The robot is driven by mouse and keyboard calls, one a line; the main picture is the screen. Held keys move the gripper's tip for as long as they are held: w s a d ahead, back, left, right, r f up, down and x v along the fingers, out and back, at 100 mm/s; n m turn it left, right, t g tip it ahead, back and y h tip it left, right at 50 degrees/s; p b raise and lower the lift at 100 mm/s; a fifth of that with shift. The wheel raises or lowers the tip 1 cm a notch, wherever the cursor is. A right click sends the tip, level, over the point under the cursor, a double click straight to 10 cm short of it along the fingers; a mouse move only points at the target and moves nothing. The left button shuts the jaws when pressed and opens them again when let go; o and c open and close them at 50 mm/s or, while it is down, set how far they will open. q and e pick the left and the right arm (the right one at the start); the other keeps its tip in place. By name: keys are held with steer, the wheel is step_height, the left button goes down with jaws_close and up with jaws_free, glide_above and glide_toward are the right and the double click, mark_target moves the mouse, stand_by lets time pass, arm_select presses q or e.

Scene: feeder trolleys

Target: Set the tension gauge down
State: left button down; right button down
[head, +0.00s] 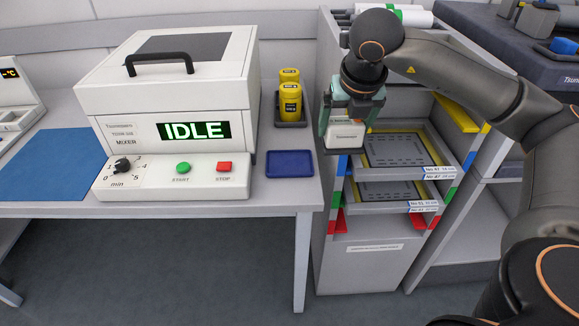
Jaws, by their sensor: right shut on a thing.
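The tension gauge (344,137), a small whitish block with faint dark print on its front, is between the fingers of my right gripper (349,118). My right gripper is shut on it from above, and its greenish fingers cover the gauge's upper sides. In the picture the gauge overlaps the left side of the grey trolley (366,268), to the right of the small dark blue pad (290,163) on the table. I cannot tell its exact height, but no surface clearly touches it from below. My left gripper is not in view.
A white mixer (150,130) reading IDLE stands on the table (262,207), with yellow jars (290,98) in a dark holder behind the blue pad. A larger blue mat (45,165) lies left. The trolley holds pulled-out trays (440,172) with colored tabs.

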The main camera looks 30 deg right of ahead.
steer(key=w+a+f, duration=0.1)
steer(key=w+f, duration=0.1)
steer(key=w, duration=0.2)
steer(key=w+a+f, duration=0.1)
steer(key=w+f, duration=0.2)
steer(key=w, duration=0.1)
steer(key=w+a+f, duration=0.1)
steer(key=w+f, duration=0.2)
steer(key=w, duration=0.1)
steer(key=shift+w+a+f, duration=0.2)
steer(key=shift+a, duration=0.05)
steer(key=shift+w+f, duration=0.25)
steer(key=shift+f, duration=0.1)
steer(key=shift+w+a+f+b, duration=0.1)
steer(key=shift+w+f+b, duration=0.1)
steer(key=shift+f, duration=0.75)
steer(key=shift+w+a+f+b, duration=0.1)
steer(key=shift+f+b, duration=0.05)
steer(key=shift+f, duration=0.75)
jaws_free()
steer(key=shift+s+f, duration=0.1)
steer(key=shift+f, duration=0.05)
